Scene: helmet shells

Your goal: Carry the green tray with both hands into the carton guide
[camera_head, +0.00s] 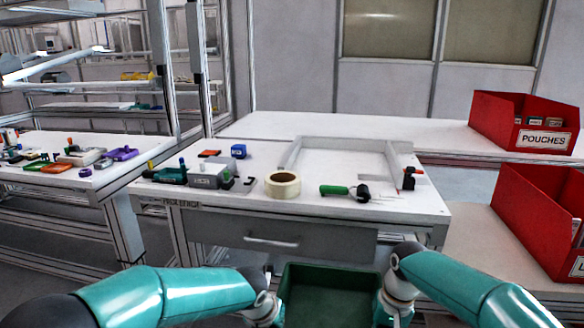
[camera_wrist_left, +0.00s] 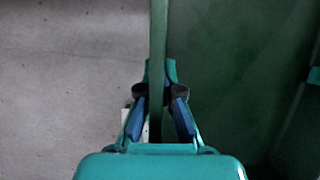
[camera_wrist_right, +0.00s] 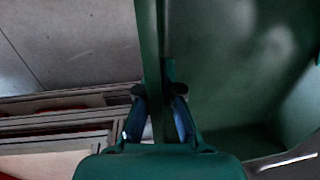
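The green tray (camera_head: 328,290) is at the bottom of the head view, between my two arms and in front of the table. Its front part is cut off by the picture edge. My left gripper (camera_wrist_left: 157,100) is shut on the tray's wall in the left wrist view, one finger on each side. My right gripper (camera_wrist_right: 157,100) is shut on the opposite wall in the right wrist view. Both grippers are largely hidden in the head view. The carton guide (camera_head: 345,143) is a pale frame lying on the white table, beyond the tray.
On the table (camera_head: 230,205) are a tape roll (camera_head: 283,185), a green-handled tool (camera_head: 340,191), a grey box (camera_head: 208,175), a blue block (camera_head: 238,151) and a red-and-black item (camera_head: 409,178). Red bins (camera_head: 490,118) stand at the right. A side table (camera_head: 60,175) with parts is at the left.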

